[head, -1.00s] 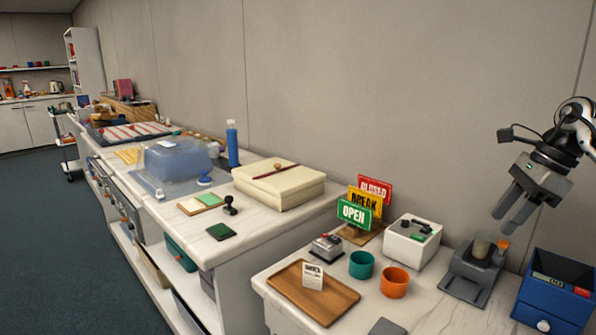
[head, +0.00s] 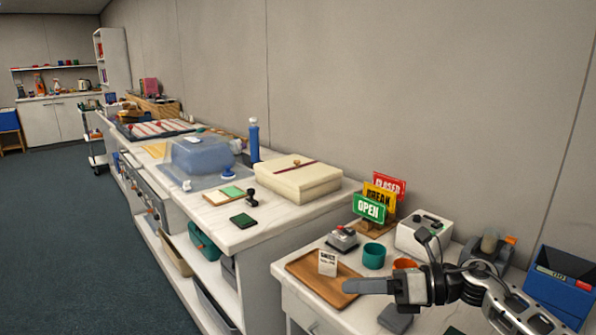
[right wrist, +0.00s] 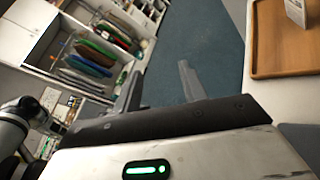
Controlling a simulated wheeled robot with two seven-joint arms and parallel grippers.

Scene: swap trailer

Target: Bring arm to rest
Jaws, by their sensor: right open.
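My right gripper (head: 350,287) is at the lower right of the head view, low over the front edge of the near counter, with its fingers pointing left. It is open and empty. In the right wrist view its two fingers (right wrist: 158,84) stand apart with only floor and distant shelving behind them. In the head view the fingers overlap the front right corner of the wooden tray (head: 305,272); I cannot tell whether they touch it. My right forearm comes in from the lower right corner. My left gripper is not in view.
An orange cup (head: 405,263) is partly hidden behind my wrist. A teal cup (head: 374,256), a white box (head: 424,232), the signs (head: 370,208) and a blue bin (head: 558,283) share the counter. The floor (head: 90,240) at left is clear.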

